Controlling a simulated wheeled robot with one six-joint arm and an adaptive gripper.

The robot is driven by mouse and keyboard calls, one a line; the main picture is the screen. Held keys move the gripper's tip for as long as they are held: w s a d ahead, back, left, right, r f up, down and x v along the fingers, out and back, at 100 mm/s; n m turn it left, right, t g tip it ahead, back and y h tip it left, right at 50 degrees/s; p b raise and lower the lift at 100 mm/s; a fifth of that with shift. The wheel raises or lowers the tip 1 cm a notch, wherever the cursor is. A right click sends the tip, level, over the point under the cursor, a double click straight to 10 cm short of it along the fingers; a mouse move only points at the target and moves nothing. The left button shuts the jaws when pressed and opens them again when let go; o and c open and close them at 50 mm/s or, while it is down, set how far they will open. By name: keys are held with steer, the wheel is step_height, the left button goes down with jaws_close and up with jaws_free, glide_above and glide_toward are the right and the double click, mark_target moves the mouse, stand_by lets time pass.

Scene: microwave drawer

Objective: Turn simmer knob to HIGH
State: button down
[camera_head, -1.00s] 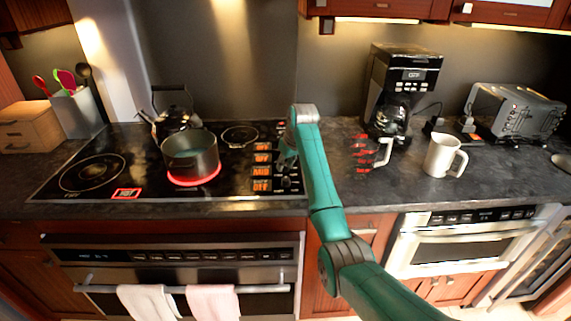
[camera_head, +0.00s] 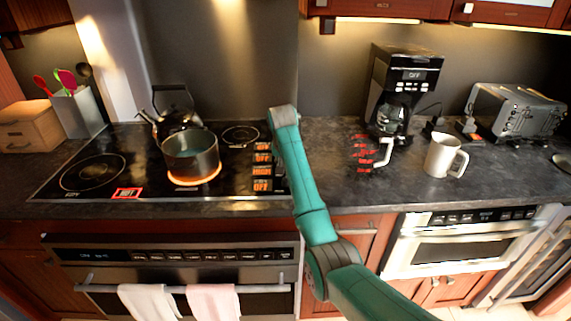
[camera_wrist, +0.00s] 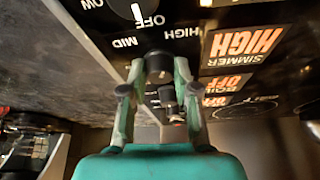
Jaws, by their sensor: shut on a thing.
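The simmer knob (camera_wrist: 158,66) is a small dark dial on the black cooktop. In the wrist view it sits between the two fingertips of my gripper (camera_wrist: 158,60), which is shut on it. The simmer display (camera_wrist: 240,51) beside it reads HIGH in orange. In the head view the same display (camera_head: 262,171) also shows HIGH. My arm hides most of the knobs and my gripper there. The pot (camera_head: 191,152) stands on a burner with a glowing orange ring.
Another knob (camera_wrist: 128,8) with a white mark stands close by in the wrist view. A kettle (camera_head: 175,117) is at the cooktop's back. A coffee maker (camera_head: 402,85), white mug (camera_head: 440,155) and toaster (camera_head: 515,112) stand to the right on the counter.

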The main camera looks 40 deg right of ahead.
steer(key=shift+m, duration=0.6)
steer(key=shift+h, duration=0.3)
steer(key=c, duration=0.9)
jaws_free()
steer(key=shift+o, duration=0.2)
steer(key=v, duration=1.2)
steer(key=shift+w+g, duration=0.3)
